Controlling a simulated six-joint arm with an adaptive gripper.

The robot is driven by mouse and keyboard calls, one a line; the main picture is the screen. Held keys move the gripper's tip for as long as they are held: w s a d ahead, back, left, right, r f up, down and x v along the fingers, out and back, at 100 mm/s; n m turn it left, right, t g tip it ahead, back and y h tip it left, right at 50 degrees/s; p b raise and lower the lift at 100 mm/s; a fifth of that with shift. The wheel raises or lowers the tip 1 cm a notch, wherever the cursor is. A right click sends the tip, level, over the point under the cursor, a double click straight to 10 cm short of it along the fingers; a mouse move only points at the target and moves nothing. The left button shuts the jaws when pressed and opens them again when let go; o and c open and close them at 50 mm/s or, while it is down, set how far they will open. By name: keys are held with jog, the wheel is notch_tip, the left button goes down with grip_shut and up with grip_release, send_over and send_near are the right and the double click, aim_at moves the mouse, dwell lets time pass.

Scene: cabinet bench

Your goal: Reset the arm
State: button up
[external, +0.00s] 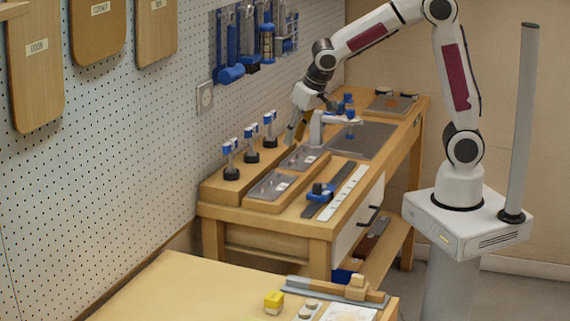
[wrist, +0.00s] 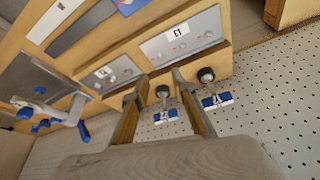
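My gripper (external: 294,134) hangs at the back left of the wooden bench (external: 318,227), beside a row of blue-topped tools. It is bent down from my raised arm. In the wrist view, my gripper (wrist: 160,76) has its two fingers apart with a clear gap between them. Nothing is seen held. A blue-topped tool labelled 2 (wrist: 165,126) shows between the fingers, but it appears to stand behind them on the bench. The fingertips seem above the bench; whether they touch anything cannot be told.
Three blue-topped tools (external: 250,146) stand in black holders along the wall side. Metal plates (external: 271,185) lie in front of them. A white arm-like fixture with blue knobs (external: 333,119) stands close right of my gripper. The pegboard wall (external: 130,140) is close on the left.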

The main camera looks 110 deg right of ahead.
dwell(0.4)
jog(key=s+a+r+n+t+y, duration=0.1)
jog(key=s+a+n, duration=0.3)
jog(key=a, duration=0.5)
jog(key=s+a+r+n+t+y, duration=0.1)
jog(key=s+a+r+n, duration=0.2)
jog(key=s+a, duration=0.4)
jog(key=s+a+r+n+t+y, duration=0.1)
jog(key=s+a+n, duration=0.4)
jog(key=a, duration=0.6)
jog(key=shift+s+a+r+y, duration=0.35)
jog(key=shift+s+r+y, duration=0.15)
jog(key=shift+r, duration=0.55)
